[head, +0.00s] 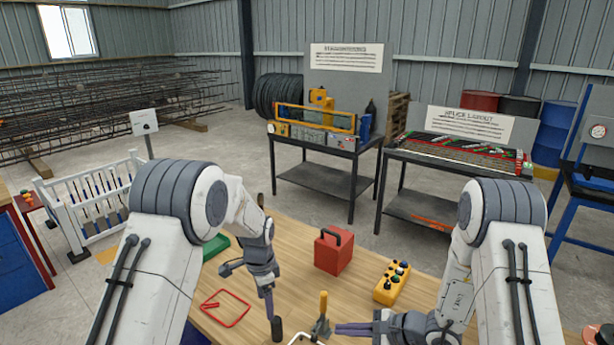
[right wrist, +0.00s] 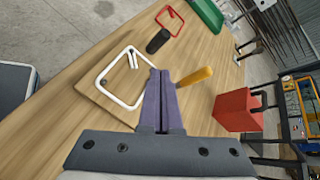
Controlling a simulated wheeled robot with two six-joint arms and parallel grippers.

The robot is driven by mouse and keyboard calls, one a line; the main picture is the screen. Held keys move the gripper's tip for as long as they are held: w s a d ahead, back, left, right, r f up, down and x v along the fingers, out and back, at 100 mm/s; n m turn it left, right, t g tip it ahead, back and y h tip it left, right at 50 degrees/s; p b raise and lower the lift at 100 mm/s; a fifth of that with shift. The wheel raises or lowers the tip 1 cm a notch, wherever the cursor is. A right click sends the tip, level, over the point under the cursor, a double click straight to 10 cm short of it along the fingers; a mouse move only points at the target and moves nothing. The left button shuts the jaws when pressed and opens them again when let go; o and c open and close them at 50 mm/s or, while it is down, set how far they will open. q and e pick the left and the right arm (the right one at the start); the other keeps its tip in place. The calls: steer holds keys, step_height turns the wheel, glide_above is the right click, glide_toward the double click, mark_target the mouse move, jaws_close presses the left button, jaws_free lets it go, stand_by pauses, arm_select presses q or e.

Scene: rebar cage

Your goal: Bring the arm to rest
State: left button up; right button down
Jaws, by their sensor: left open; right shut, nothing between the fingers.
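My left gripper (head: 268,303) hangs down over the left part of the wooden table (head: 295,240). It stands between the red bent-wire frame (head: 225,308) and the red box (head: 333,250), with nothing seen in it. My right gripper (head: 340,328) points left, low at the table's near side, beside a tool with a yellow handle (head: 323,303). In the right wrist view its purple fingers (right wrist: 161,80) lie together and empty. They are in front of a white bent-wire frame (right wrist: 122,75); I cannot tell whether they touch it.
A black cylinder (head: 276,328) stands near my left gripper. A yellow button box (head: 391,283) lies at the right, and a green tray (head: 215,247) at the back left. Tables with a yellow-framed rack (head: 315,118) and a splice layout (head: 455,150) stand beyond. The table's middle is fairly clear.

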steer(key=s+d+r+n+g+h, duration=0.1)
steer(key=s+r+n+g+h, duration=0.4)
steer(key=s+n, duration=0.6)
arm_select(q)
steer(key=s+a+r+n+t, duration=0.1)
steer(key=s+a+r+n, duration=0.4)
steer(key=s, duration=0.5)
steer(key=s+a+r+n+t, duration=0.1)
steer(key=s+a+r+n, duration=0.25)
steer(key=s+n, duration=0.5)
arm_select(e)
steer(key=s+d+r+n+t+h, duration=0.2)
steer(key=d+r+n+h, duration=0.35)
steer(key=d, duration=0.25)
arm_select(q)
steer(key=s+d+m+g+h+b, duration=0.1)
steer(key=s+d+m+b, duration=0.6)
steer(key=s+d, duration=0.7)
steer(key=shift+s+d+f+m+g, duration=0.2)
steer(key=shift+s+f+m+g, duration=0.2)
steer(key=shift+g, duration=0.3)
arm_select(e)
steer(key=s+a+n+g+y, duration=0.1)
steer(key=s+a+n+g, duration=0.1)
steer(key=s+a+n, duration=0.5)
steer(key=s+a, duration=0.6)
steer(key=shift+a+f+n+g, duration=0.2)
steer(key=shift+f+n+g, duration=0.1)
steer(key=shift+f+n, duration=0.05)
